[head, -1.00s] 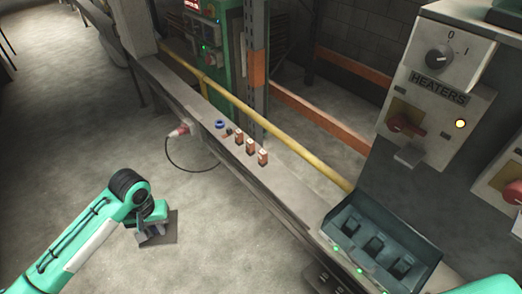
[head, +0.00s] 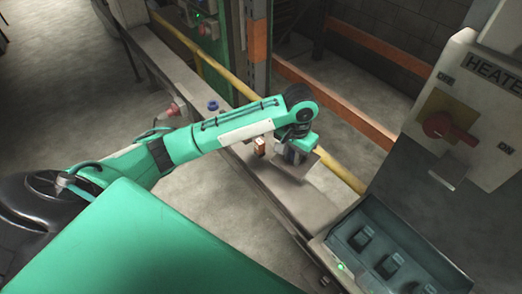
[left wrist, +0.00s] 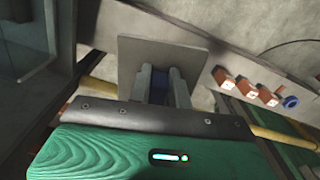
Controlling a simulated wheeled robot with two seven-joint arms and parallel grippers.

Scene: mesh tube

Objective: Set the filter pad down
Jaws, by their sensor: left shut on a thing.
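The filter pad, a thin grey square plate (head: 305,166), is in my left gripper (head: 291,156), over the long grey ledge (head: 292,196). In the left wrist view, the pad (left wrist: 150,52) spreads out beyond the fingertips of the left gripper (left wrist: 163,78), which are shut on it. The pad looks roughly level. I cannot tell whether it touches the ledge or hangs just above it. My arm hides part of the ledge. My right gripper is out of view.
Small orange blocks (left wrist: 246,87) and a blue ring (left wrist: 291,102) stand on the ledge beside the pad. A yellow rail (head: 222,75) runs behind. A dark compartmented bin (head: 352,226) and the heater panel (head: 462,120) are at right. Ledge between pad and bin is bare.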

